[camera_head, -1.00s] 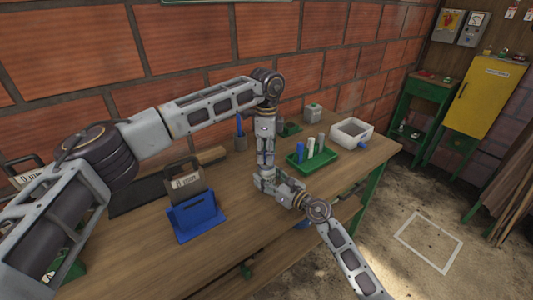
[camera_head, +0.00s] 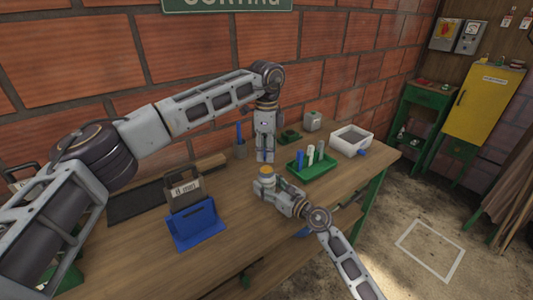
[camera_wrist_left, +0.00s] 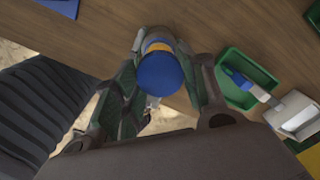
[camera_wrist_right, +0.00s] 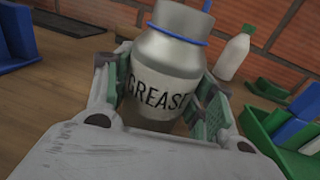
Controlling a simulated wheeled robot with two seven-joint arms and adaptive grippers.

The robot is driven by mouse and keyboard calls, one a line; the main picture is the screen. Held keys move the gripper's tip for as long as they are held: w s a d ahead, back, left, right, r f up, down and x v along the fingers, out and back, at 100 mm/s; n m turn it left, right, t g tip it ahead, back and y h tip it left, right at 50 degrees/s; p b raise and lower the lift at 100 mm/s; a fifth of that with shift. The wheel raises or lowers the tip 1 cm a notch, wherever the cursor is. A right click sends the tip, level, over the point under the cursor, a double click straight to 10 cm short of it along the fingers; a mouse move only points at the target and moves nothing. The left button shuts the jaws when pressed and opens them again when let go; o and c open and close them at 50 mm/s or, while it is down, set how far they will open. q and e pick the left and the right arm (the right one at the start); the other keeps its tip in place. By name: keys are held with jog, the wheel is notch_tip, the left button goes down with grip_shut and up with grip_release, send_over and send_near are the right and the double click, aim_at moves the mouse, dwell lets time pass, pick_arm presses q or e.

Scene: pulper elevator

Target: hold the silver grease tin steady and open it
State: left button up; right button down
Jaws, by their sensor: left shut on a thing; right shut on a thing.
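The silver grease tin (camera_wrist_right: 168,55), labelled GREASE, stands upright between the fingers of my right gripper (camera_wrist_right: 165,100). Its orange top (camera_head: 266,169) is bare in the head view. A thin blue band circles its neck in the right wrist view. My right gripper also shows in the head view (camera_head: 270,184), low around the tin. My left gripper (camera_head: 265,157) is just above the tin, apart from it. In the left wrist view it is shut on the round blue lid (camera_wrist_left: 161,72), with the orange top beyond. The lid is hidden in the head view.
A blue holder (camera_head: 195,224) stands left on the workbench (camera_head: 240,232). A green tray (camera_head: 318,165) with small bottles is right of the tin, and a white box (camera_head: 351,140) lies beyond.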

jog(key=shift+c, duration=2.2)
grip_release()
jog(key=shift+s+d, duration=0.1)
jog(key=shift+v, duration=5.85)
